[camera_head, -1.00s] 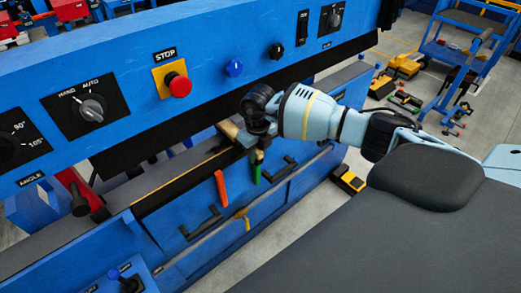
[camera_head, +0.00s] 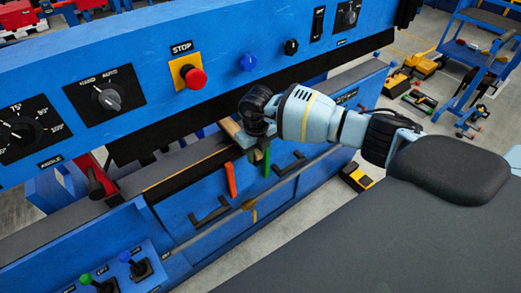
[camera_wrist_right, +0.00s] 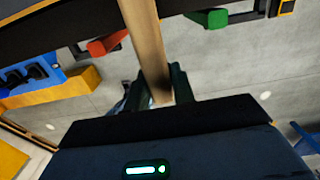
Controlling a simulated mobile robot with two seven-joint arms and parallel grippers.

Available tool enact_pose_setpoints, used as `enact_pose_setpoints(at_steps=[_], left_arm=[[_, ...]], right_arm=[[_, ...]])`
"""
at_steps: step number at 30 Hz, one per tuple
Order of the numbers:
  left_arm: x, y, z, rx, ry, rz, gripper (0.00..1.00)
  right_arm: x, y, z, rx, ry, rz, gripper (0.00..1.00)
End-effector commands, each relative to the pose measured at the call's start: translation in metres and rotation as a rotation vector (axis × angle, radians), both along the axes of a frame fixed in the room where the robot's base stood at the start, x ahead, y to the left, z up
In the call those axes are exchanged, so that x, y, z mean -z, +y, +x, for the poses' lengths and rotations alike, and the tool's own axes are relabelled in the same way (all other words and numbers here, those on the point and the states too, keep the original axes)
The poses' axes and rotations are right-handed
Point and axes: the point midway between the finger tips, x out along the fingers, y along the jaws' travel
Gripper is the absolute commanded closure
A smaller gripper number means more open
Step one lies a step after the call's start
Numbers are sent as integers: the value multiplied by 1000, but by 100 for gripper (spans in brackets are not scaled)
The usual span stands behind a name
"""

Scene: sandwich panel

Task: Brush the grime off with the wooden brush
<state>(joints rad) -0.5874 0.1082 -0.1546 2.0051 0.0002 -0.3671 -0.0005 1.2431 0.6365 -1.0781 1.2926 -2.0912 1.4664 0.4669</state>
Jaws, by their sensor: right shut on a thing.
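The wooden brush shows as a pale wooden bar (camera_head: 230,128) at the blue machine's front ledge (camera_head: 345,92). My right gripper (camera_head: 248,140) is shut on it, just below the machine's control panel. In the right wrist view the long wooden handle (camera_wrist_right: 145,38) runs up from between my right gripper's dark fingers (camera_wrist_right: 160,88). The brush's bristles are hidden. I cannot make out the grime; the ledge has dark strips, but I cannot tell whether they are dirt. My left gripper is not in view.
The blue control panel (camera_head: 220,62) overhangs the ledge, with a red stop button (camera_head: 195,78) and knobs. An orange-red handle (camera_head: 230,178) and a green handle (camera_head: 266,163) hang below my gripper. Joystick levers (camera_head: 135,263) stand at lower left. A blue cart (camera_head: 470,70) stands at right.

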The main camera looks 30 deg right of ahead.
Motion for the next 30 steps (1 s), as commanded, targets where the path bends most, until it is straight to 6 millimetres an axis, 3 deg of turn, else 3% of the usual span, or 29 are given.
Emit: enact_pose_setpoints(at_steps=[11, 30], left_arm=[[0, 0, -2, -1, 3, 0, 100], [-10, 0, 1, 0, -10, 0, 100]], right_arm=[[1, 3, -1, -1, 2, 0, 100], [-2, 43, -3, 0, -2, 0, 100]])
